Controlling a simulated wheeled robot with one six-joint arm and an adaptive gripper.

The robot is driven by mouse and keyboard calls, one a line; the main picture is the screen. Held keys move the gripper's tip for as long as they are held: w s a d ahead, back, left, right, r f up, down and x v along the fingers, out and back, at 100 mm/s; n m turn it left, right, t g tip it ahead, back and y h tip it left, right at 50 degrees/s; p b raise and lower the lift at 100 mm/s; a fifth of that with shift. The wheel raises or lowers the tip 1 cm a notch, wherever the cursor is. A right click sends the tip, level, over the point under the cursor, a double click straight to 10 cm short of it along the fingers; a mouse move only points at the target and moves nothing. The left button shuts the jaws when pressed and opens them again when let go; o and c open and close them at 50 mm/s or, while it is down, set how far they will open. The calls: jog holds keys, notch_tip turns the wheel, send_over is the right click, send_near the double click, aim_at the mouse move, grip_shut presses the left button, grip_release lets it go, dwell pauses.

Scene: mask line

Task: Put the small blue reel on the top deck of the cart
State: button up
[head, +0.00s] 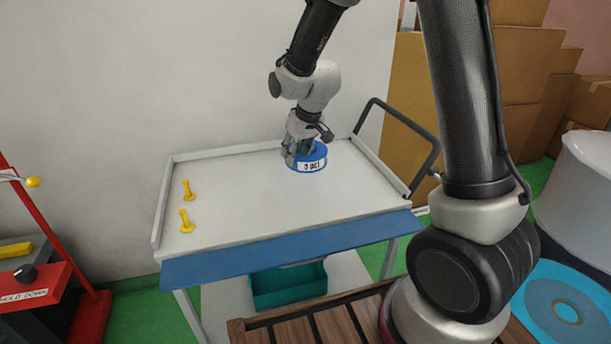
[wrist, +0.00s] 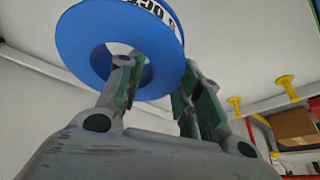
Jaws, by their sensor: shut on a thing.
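The small blue reel (head: 317,165), with a white printed label, is at the far right part of the cart's white top deck (head: 240,205). It looks level and on or just above the deck; contact cannot be told. My gripper (head: 303,150) comes down from above on the reel's left side and is shut on it. In the wrist view the reel (wrist: 88,45) shows its blue ring face and central hole. The fingers of my gripper (wrist: 155,78) are at its ring, one in front of the hole and one at the outer side.
Two yellow pegs (head: 187,190) stand at the deck's left side. A low rim borders the deck, and a dark handle (head: 425,140) rises at its right. A teal bin (head: 288,287) is on the lower shelf. The deck's middle and front are clear. Cardboard boxes (head: 525,70) stand behind right.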

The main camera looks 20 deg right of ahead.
aim_at(297, 165)
notch_tip(297, 165, down, 5)
jog(key=shift+w+d, duration=0.1)
jog(key=shift+d, duration=0.05)
jog(key=shift+f, duration=2.05)
jog(key=o, duration=1.1)
jog(key=shift+f, duration=0.1)
